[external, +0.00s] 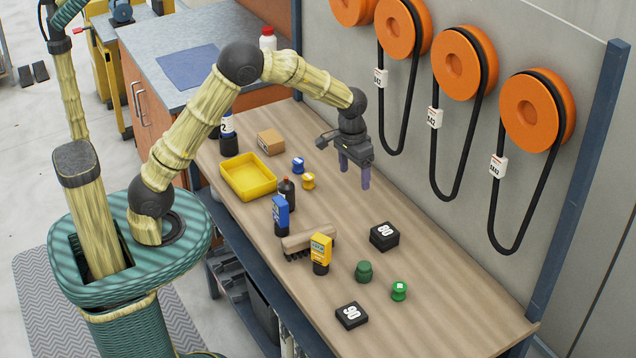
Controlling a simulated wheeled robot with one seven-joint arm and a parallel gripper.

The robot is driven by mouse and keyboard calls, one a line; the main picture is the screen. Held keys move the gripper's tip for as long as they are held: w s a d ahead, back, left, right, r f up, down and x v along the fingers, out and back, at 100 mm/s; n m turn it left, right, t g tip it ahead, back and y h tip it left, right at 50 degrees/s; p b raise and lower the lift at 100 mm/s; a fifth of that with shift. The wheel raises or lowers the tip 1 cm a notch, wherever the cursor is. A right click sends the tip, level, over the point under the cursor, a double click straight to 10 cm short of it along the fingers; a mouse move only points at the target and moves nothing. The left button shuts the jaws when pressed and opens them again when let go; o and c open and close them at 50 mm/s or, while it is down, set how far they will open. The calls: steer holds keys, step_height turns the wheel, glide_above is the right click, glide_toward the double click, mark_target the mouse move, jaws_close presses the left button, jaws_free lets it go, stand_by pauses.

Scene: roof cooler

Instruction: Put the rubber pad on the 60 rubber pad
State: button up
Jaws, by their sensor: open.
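Two black square rubber pads with white number labels lie on the wooden bench. One pad (384,237) is right of the middle, its label looking like 80 or 60. The other pad (351,316) is near the front edge, its label looking like 90 or 60. Neither number reads surely at this size. They are well apart, with a green knob-like piece between them. My gripper (354,173) is open and empty, pointing down above the back part of the bench. It is behind and left of the first pad and touches neither.
A yellow tray (248,180), cardboard box (271,141), dark bottle (287,193), brush (308,242) and blue and yellow boxes stand left of the pads. Green pieces (364,271) stand near them. Belts on orange pulleys (538,112) hang on the back wall. The bench's right end is clear.

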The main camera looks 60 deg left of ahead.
steer(key=s+a+t, duration=0.1)
steer(key=s+a, duration=0.3)
steer(key=s, duration=0.7)
steer(key=s+a+r, duration=0.1)
steer(key=s+a, duration=0.4)
steer(key=s, duration=0.6)
steer(key=shift+a+m+t, duration=0.25)
steer(key=shift+m+t, duration=0.05)
steer(key=shift+t, duration=0.1)
